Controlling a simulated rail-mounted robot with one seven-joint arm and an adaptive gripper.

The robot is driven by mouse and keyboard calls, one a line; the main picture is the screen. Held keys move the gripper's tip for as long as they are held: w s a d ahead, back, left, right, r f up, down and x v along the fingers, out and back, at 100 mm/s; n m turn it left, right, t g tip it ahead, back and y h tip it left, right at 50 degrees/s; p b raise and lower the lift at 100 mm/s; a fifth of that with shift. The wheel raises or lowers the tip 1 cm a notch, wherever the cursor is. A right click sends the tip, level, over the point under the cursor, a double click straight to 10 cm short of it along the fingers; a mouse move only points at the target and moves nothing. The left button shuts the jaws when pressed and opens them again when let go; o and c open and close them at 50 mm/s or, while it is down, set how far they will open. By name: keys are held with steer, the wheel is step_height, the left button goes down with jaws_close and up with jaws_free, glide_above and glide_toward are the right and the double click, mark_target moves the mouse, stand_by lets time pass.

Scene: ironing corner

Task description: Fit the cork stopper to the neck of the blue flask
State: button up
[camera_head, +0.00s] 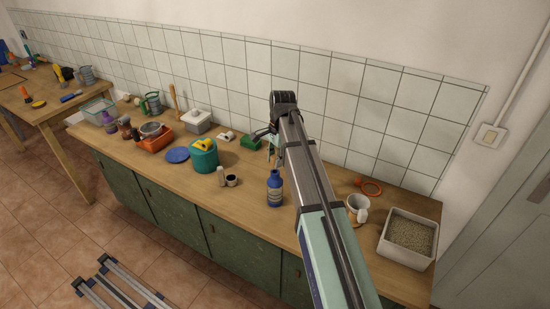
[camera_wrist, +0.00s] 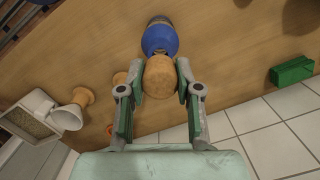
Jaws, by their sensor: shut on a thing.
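The blue flask (camera_head: 275,190) stands upright on the wooden worktop, with a pale label band on its side. It also shows in the wrist view (camera_wrist: 160,38), partly behind the cork stopper. The round tan cork stopper (camera_wrist: 160,77) is between the two fingers of my gripper (camera_wrist: 160,82), which is shut on it. In the head view my gripper (camera_head: 273,153) hangs just above the flask, and the cork cannot be made out there. In the wrist view the cork overlaps the top of the flask; I cannot tell whether they touch.
A green block (camera_head: 250,143) lies behind, near the tiled wall. A teal pot (camera_head: 204,158) and small cups stand left of the flask.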

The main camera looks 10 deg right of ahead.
steer(key=shift+f+b, duration=0.35)
steer(key=shift+f, duration=0.95)
steer(key=shift+f, duration=0.35)
steer(key=shift+f, duration=0.2)
steer(key=o, duration=1)
steer(key=shift+r, duration=0.1)
steer(key=r, duration=0.4)
steer(key=d+r, duration=0.1)
steer(key=r, duration=0.7)
steer(key=shift+w+d, duration=0.15)
steer(key=shift+w, duration=0.1)
steer(key=shift+f, duration=0.1)
